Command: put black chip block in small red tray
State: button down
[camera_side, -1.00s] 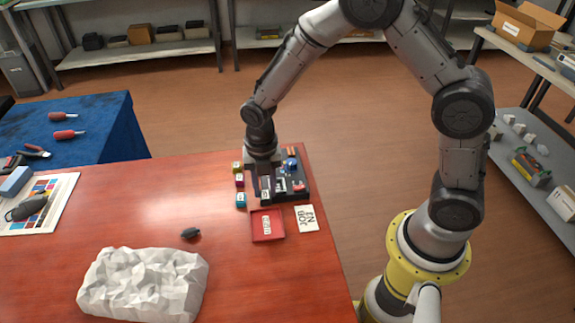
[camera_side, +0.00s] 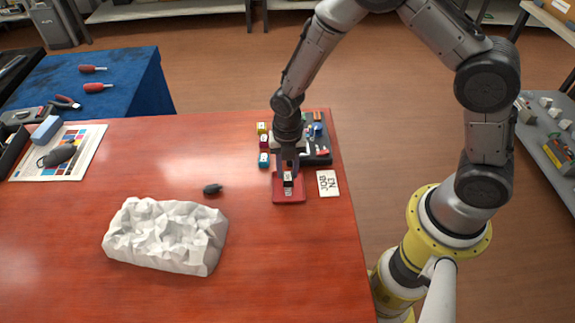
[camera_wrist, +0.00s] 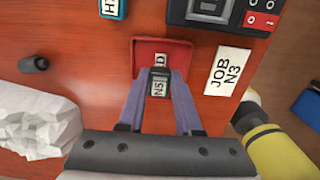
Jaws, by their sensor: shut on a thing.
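My gripper (camera_side: 288,174) is shut on the black chip block (camera_side: 288,181), a small dark block with a pale label. In the wrist view the block (camera_wrist: 160,83) sits between my two fingertips (camera_wrist: 159,80), its label reading "N5". The small red tray (camera_side: 290,198) lies on the red-brown table, and it also shows in the wrist view (camera_wrist: 178,47). The block is over the tray; I cannot tell whether it touches the tray floor. My fingers and the block hide part of the tray and its label.
A white card reading "JOB N3" (camera_side: 328,183) lies just right of the tray. A dark board (camera_side: 318,150) and several coloured blocks (camera_side: 263,160) stand behind it. Crumpled white paper (camera_side: 165,235) and a small dark object (camera_side: 212,189) lie to the left.

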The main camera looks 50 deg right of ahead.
jog(key=shift+f, duration=0.8)
dwell(1.9)
jog(key=c, duration=0.5)
grip_release()
jog(key=shift+r, duration=2.2)
